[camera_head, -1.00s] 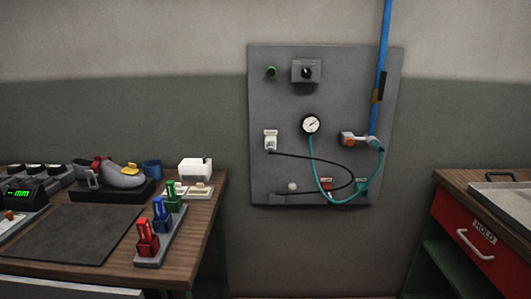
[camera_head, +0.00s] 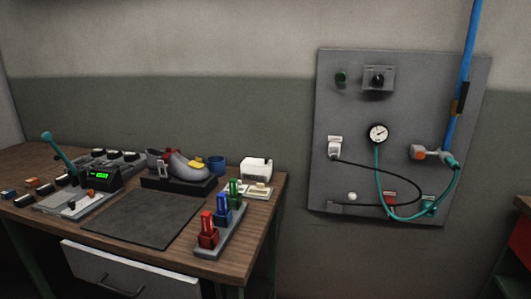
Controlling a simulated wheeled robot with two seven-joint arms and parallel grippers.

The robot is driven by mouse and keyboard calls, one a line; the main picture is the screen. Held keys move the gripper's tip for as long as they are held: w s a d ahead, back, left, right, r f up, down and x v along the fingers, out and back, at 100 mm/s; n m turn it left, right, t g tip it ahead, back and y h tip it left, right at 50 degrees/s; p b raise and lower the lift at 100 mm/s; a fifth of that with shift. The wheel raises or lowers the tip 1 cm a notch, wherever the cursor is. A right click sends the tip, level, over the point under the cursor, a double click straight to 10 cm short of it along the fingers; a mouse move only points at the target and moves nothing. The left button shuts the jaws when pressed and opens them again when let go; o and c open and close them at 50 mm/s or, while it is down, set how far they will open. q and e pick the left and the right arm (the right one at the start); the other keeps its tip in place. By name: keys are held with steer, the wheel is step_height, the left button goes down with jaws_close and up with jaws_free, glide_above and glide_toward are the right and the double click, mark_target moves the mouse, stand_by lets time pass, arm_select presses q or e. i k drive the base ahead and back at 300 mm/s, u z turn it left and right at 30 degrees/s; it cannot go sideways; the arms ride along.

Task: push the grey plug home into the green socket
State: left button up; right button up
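Neither of my grippers is in view. On the grey wall panel (camera_head: 335,110), a pale grey-white plug-like block (camera_head: 335,148) sits at the left with a black cable (camera_head: 405,174) running from it. The cable loops right and back to a small dark grey piece (camera_head: 334,206) at the lower left, which may be the grey plug; I cannot tell. A small green fitting (camera_head: 428,203), possibly the green socket, is at the lower right, partly behind a teal hose (camera_head: 376,185). A red fitting (camera_head: 390,197) is to its left. Whether anything is seated in the green one is too small to tell.
A wooden bench (camera_head: 262,215) stands left with a dark mat (camera_head: 145,220), a shoe on a stand (camera_head: 178,165), and a rack (camera_head: 218,245) of red, blue and green pieces. A blue pipe (camera_head: 463,75) runs up the panel's right. A red cabinet (camera_head: 522,240) is at the right edge.

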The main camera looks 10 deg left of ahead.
mark_target(334, 152)
steer(key=u, duration=0.85)
steer(key=i, duration=1)
